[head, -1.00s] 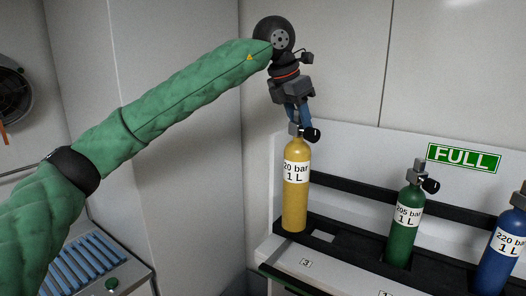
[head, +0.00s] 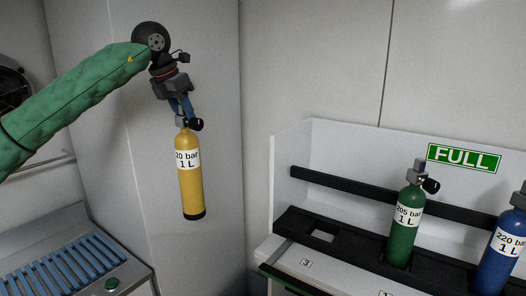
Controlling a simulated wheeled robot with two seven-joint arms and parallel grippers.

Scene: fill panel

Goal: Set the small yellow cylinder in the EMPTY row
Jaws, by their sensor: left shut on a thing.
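The small yellow cylinder (head: 190,188) hangs upright in the air in the head view, left of the FULL rack. Its label shows "20 bar 1 L", with the left edge of the number cut off by the curve. My left gripper (head: 181,112) is shut on the valve at its top. My right gripper is not in view. The EMPTY row is not in view; only a green FULL sign (head: 464,158) shows, above the rack (head: 345,254).
A green cylinder (head: 406,223) and a blue cylinder (head: 500,258) stand in the FULL rack. The square slot (head: 323,236) by label 3 is vacant. A blue-slatted unit (head: 62,270) with a green button is at lower left. A wall corner stands behind the held cylinder.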

